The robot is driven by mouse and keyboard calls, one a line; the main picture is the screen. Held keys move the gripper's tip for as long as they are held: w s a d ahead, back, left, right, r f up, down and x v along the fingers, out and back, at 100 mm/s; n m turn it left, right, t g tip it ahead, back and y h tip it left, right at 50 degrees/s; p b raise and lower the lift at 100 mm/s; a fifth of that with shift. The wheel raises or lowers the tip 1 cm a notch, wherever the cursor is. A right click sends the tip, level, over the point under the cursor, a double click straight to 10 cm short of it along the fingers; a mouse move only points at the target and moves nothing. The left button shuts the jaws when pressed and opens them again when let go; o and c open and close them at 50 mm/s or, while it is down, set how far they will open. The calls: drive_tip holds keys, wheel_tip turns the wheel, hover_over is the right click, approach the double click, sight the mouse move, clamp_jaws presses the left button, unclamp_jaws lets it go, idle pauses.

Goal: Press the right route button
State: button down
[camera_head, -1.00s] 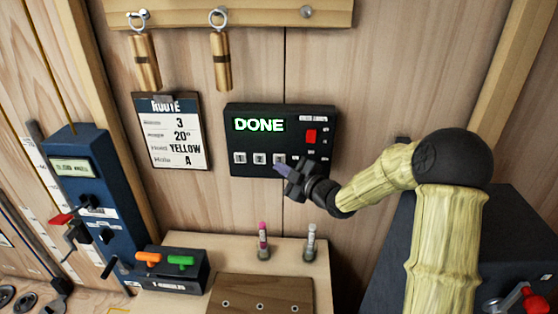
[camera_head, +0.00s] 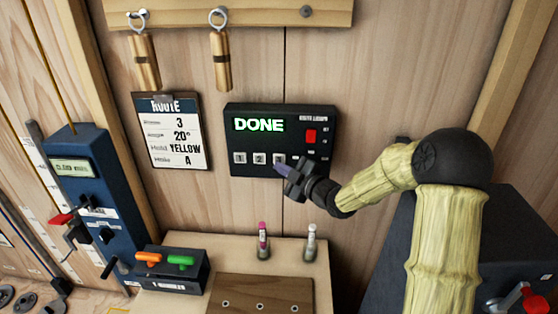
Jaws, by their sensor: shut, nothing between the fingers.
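The black route panel (camera_head: 319,163) hangs on the wooden wall. Its lit display (camera_head: 259,125) reads "DONE" in green. Button 1 (camera_head: 240,158) and button 2 (camera_head: 259,158) are white squares along its lower edge. The third button (camera_head: 279,159) shows only in part, above my gripper's tip. My gripper (camera_head: 281,169) is shut and empty, its fingers at the lower edge of that third button. I cannot tell whether the tip touches it. The route card (camera_head: 178,133) to the left lists route 3, 20°, yellow and A.
Below stand a pink-capped marker (camera_head: 263,236), a pale marker (camera_head: 311,238), and a box with orange and green handles (camera_head: 181,262). A blue device (camera_head: 97,212) is at left.

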drive_tip(key=shift+w, duration=0.1)
idle(0.6)
drive_tip(key=shift+w, duration=0.35)
drive_tip(key=shift+w+b, duration=0.3)
drive_tip(key=shift+w, duration=0.05)
idle(0.7)
drive_tip(key=shift+s, duration=0.1)
drive_tip(key=shift+s+b, duration=0.6)
drive_tip(key=shift+s, duration=0.1)
drive_tip(key=s+b, duration=0.2)
drive_tip(key=s, duration=0.3)
drive_tip(key=shift+a+b, duration=0.1)
drive_tip(key=shift+b, duration=0.2)
